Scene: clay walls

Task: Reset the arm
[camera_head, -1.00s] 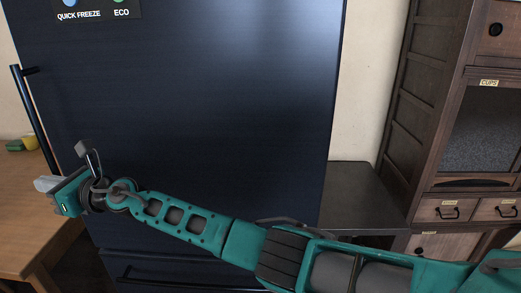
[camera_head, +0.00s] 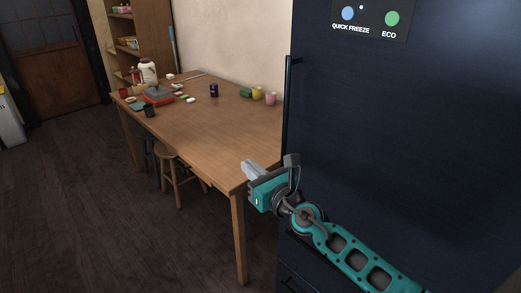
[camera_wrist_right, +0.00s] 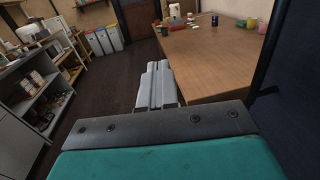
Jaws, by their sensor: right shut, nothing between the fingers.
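My right arm comes in from the lower right of the head view, stretched across the front of a dark blue fridge (camera_head: 420,130). My right gripper (camera_head: 249,168) is shut and empty, close to the near corner of the wooden table. In the right wrist view its two grey fingers (camera_wrist_right: 158,84) are together with nothing between them, beside the table's left edge. The fridge's black handle (camera_head: 288,110) runs upright just behind the gripper. My left gripper is not in view.
The wooden table (camera_head: 205,125) holds a red and grey cooker (camera_head: 158,95), a white kettle (camera_head: 148,72) and several cups. A stool (camera_head: 172,165) stands at its side. Dark floor (camera_head: 70,190) is open at left. Bins (camera_wrist_right: 100,40) and shelves (camera_wrist_right: 55,90) show in the right wrist view.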

